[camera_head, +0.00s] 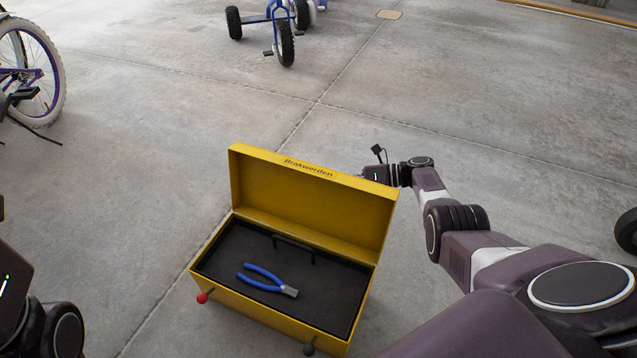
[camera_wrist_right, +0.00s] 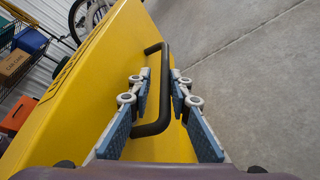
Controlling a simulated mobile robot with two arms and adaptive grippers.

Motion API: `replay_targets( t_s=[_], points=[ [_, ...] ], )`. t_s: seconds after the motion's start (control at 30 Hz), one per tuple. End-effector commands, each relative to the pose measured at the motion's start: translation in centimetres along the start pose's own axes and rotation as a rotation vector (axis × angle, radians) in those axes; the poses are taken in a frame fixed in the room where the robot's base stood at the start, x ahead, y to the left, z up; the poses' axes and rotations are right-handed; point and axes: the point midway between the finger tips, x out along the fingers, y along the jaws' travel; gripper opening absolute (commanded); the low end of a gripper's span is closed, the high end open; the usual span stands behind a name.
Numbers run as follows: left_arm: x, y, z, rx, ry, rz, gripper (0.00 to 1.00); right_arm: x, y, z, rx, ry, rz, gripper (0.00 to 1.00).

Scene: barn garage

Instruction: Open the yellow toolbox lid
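The yellow toolbox (camera_head: 213,284) stands on the concrete floor with its lid (camera_head: 305,207) swung up and leaning back. Blue-handled pliers (camera_head: 264,281) lie on the black tray inside. In the right wrist view, the outer face of the lid (camera_wrist_right: 98,75) fills the left and middle, with a black handle (camera_wrist_right: 163,90) on it. My right gripper (camera_wrist_right: 161,73) is open, its fingers on either side of the handle, not clamped on it. In the head view that gripper is hidden behind the lid. Part of my left arm shows at lower left; its gripper is out of view.
A bicycle wheel (camera_head: 32,75) is at the upper left and a blue tricycle (camera_head: 272,25) at the top. A red-knobbed latch (camera_head: 202,297) and a dark-knobbed latch (camera_head: 309,349) stick out from the toolbox front. The floor around the box is mostly clear.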

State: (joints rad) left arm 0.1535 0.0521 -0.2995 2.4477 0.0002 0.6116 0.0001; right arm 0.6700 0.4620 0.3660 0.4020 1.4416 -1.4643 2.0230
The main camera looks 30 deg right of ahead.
Motion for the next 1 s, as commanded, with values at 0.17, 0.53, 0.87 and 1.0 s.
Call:
replay_targets(
  t_s=[0.17, 0.53, 0.87, 1.0],
  points=[
    [0.0, 0.0, 0.0, 0.0, 0.001, 0.0, 0.4, -4.3, -0.2, 0.0, -0.001, 0.0, -0.006, 0.16],
    [0.0, 0.0, 0.0, 0.0, 0.001, 0.0, 0.4, -9.6, -0.1, -0.1, 0.002, 0.001, -0.003, 0.16],
    [0.0, 0.0, 0.0, 0.0, 0.001, 0.0, 0.4, -10.0, -0.1, -0.1, 0.002, 0.001, -0.002, 0.16],
    [0.0, 0.0, -0.1, 0.0, 0.002, 0.0, 0.4, -10.0, -0.1, -0.1, 0.002, 0.001, -0.003, 0.16]
  ],
)
